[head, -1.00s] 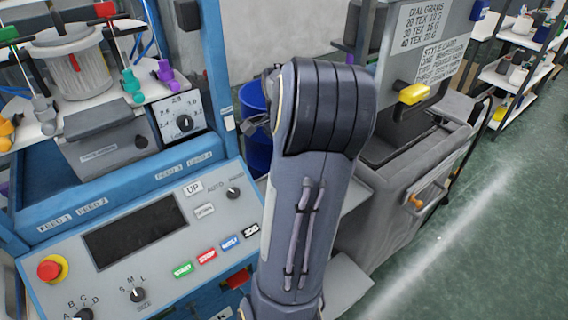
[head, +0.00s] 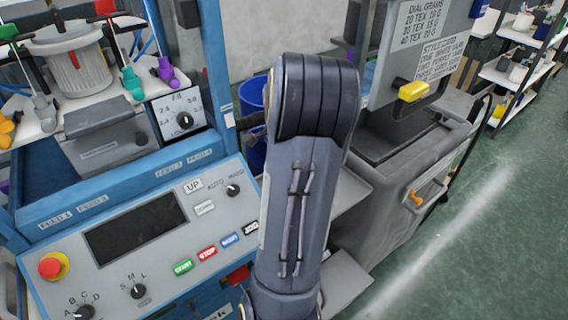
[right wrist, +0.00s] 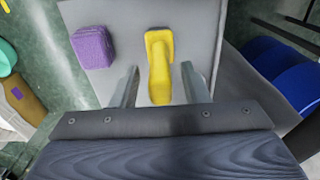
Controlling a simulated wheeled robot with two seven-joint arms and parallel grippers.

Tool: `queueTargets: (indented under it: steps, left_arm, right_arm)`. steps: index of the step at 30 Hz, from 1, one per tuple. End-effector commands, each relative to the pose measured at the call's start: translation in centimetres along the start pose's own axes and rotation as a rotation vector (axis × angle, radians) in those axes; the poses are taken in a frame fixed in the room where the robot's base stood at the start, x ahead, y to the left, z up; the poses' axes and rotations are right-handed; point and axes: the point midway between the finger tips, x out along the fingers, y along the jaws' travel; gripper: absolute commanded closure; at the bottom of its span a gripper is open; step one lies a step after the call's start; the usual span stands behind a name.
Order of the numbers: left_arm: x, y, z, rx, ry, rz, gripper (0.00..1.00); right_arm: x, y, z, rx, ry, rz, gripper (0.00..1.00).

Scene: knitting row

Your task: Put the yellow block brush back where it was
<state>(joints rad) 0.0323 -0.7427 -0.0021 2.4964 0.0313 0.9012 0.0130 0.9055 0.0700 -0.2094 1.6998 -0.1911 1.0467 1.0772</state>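The yellow block brush (right wrist: 159,80) is in the right wrist view, over a pale grey surface (right wrist: 120,20). It has a wide head at the far end and a narrower handle towards me. My right gripper (right wrist: 160,67) is open, with one finger on each side of the brush and a visible gap on both sides. Whether the brush rests on the surface there is hard to tell. In the head view my arm hides the brush and the right gripper. My left gripper is in neither view.
A purple block (right wrist: 93,47) lies left of the brush. Blue drums (right wrist: 285,72) stand to the right. In the head view, a control panel (head: 75,262) is left of my arm and a grey machine with a yellow handle (head: 413,91) is right. Green floor (head: 470,240) is clear.

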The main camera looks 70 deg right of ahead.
Motion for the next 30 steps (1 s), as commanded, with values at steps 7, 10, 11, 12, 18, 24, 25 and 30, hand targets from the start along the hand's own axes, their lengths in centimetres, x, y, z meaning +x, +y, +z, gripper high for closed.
queueTargets:
  steps: [7, 10, 11, 12, 18, 24, 25, 30]
  left_arm:
    - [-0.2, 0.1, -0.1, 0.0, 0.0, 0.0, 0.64]
    - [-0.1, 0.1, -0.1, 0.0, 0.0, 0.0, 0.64]
    - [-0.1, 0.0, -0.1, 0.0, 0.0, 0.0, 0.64]
    - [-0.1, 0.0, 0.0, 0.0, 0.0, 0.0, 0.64]
    - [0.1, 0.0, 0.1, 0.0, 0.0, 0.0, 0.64]
    - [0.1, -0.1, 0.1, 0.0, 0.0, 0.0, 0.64]
    - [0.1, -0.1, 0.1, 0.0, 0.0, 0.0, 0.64]
    - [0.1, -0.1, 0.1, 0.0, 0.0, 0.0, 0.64]
  right_arm:
    - [-0.3, 0.0, 0.0, 0.0, 0.0, 0.0, 0.59]
    - [-1.1, -0.1, 0.0, -0.001, 0.002, -0.004, 0.59]
    - [-1.5, -0.1, 0.0, -0.001, 0.001, -0.004, 0.59]
    - [-2.2, -0.1, -0.1, -0.001, 0.003, -0.006, 0.59]
    - [-6.5, -0.1, 0.0, -0.001, 0.002, -0.006, 0.59]
    - [-10.3, -0.1, -0.1, 0.0, 0.002, -0.004, 0.59]
    - [-10.7, -0.1, 0.0, 0.0, 0.002, -0.003, 0.59]
    - [-12.1, 0.0, 0.0, 0.0, 0.001, -0.001, 0.59]
